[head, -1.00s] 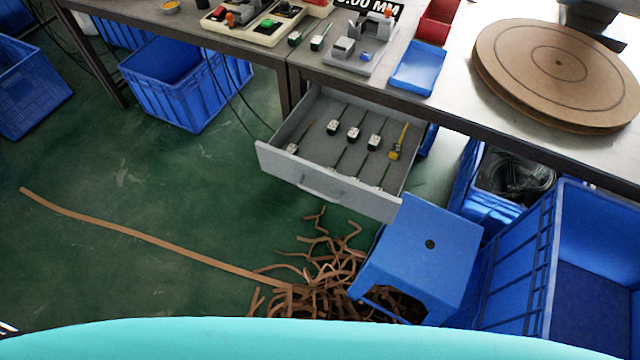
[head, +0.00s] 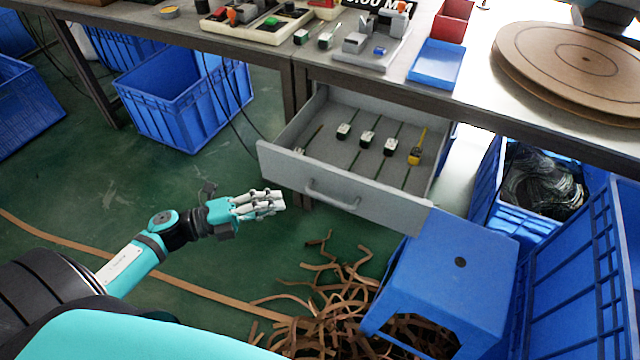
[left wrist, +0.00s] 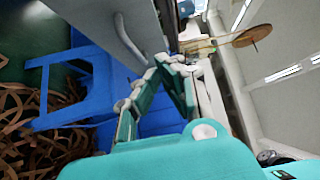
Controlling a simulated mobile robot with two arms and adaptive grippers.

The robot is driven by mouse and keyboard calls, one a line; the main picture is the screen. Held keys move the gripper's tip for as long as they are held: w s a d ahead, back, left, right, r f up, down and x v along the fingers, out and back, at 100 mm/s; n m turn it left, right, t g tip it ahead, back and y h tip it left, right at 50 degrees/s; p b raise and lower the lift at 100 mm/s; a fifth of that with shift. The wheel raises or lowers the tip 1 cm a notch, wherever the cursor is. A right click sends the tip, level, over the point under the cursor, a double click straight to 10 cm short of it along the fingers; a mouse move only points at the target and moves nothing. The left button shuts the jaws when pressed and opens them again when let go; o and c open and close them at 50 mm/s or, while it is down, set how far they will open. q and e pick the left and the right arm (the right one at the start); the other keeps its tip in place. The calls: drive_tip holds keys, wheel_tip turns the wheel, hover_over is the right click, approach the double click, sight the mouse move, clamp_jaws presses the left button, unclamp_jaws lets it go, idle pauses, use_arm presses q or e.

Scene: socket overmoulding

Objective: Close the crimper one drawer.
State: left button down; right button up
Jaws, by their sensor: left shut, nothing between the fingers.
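The grey drawer (head: 225,158) under the workbench is pulled out, with its front panel (head: 385,207) and bar handle (head: 332,195) facing me. Several small white-and-dark parts (head: 367,138) and one yellow one (head: 416,150) lie inside it. My left gripper (head: 280,201) is shut and empty, in front of and a little left of the handle, apart from the panel as far as I can tell. In the left wrist view the fingers (left wrist: 170,66) point toward the bench, with the drawer front (left wrist: 95,16) and handle (left wrist: 128,40) beside them. My right gripper is out of view.
A blue stool (head: 455,265) stands close to the drawer's right front corner. Tangled brown strips (head: 330,290) lie on the floor. Blue crates (head: 185,95) stand at the left and right. The bench top (head: 470,85) holds fixtures, trays and a round brown board (head: 570,60).

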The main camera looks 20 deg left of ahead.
use_arm(q)
drive_tip(key=w+d, duration=0.1)
drive_tip(key=w, duration=0.2)
drive_tip(key=w+d, duration=0.2)
drive_tip(key=w, duration=0.1)
drive_tip(key=w+d, duration=0.2)
drive_tip(key=w, duration=0.1)
drive_tip(key=shift+w+d+b, duration=0.1)
drive_tip(key=shift+d+b, duration=0.15)
drive_tip(key=shift+b, duration=0.05)
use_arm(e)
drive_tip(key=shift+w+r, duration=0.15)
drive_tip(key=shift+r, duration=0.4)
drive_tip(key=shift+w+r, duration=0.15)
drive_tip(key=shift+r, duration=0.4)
